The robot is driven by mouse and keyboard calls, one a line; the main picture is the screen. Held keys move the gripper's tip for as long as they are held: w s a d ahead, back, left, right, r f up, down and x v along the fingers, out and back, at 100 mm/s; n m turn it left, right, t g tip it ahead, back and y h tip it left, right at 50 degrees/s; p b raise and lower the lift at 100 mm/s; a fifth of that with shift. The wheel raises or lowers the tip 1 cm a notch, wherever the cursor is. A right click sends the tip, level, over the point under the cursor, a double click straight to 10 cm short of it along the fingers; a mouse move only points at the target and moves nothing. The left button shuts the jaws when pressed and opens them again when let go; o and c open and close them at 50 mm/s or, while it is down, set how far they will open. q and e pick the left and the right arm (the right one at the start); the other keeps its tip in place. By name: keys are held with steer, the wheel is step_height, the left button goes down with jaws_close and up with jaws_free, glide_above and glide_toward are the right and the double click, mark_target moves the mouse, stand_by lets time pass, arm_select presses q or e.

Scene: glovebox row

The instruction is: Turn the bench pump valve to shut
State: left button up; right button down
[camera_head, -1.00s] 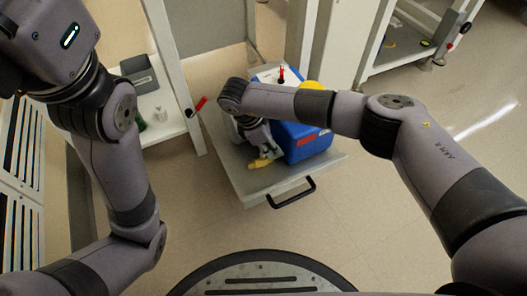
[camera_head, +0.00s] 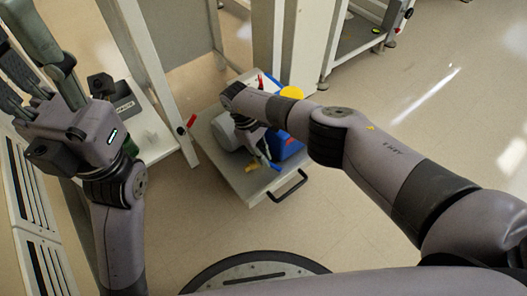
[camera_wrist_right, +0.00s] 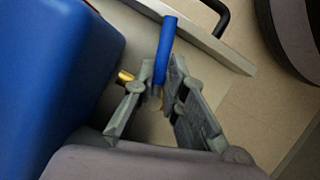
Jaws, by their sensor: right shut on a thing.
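The valve's blue lever handle (camera_wrist_right: 166,45) stands out between the fingers of my right gripper (camera_wrist_right: 158,82) in the right wrist view. The gripper is shut on the handle, one finger on each side. A brass fitting (camera_wrist_right: 125,76) shows just left of the fingers. The blue pump housing (camera_wrist_right: 50,70) fills the left of that view; in the head view the pump (camera_head: 290,148) is partly hidden behind my right arm. The right gripper (camera_head: 264,152) is low over the cart there. My left gripper (camera_head: 25,62) is at the upper left of the head view, fingers apart and empty.
The grey cart (camera_head: 232,178) carries the pump and has a black handle (camera_head: 289,187) at its front edge. A yellow piece (camera_head: 253,166) lies near the gripper. A red lever (camera_head: 190,121) sits on the white frame post to the left. The floor at right is clear.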

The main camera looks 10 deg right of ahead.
steer(key=shift+a+r+m+y+p, duration=0.1)
steer(key=shift+a+m+y+p, duration=0.2)
steer(key=shift+m, duration=0.5)
steer(key=shift+s+m, duration=0.1)
steer(key=shift+m, duration=0.2)
steer(key=c, duration=1.6)
jaws_free()
steer(key=shift+d, duration=0.1)
steer(key=shift+c, duration=0.2)
steer(key=shift+g, duration=0.3)
steer(key=shift+a+r, duration=0.25)
steer(key=shift+r, duration=0.1)
steer(key=v, duration=1.1)
steer(key=shift+d, duration=0.2)
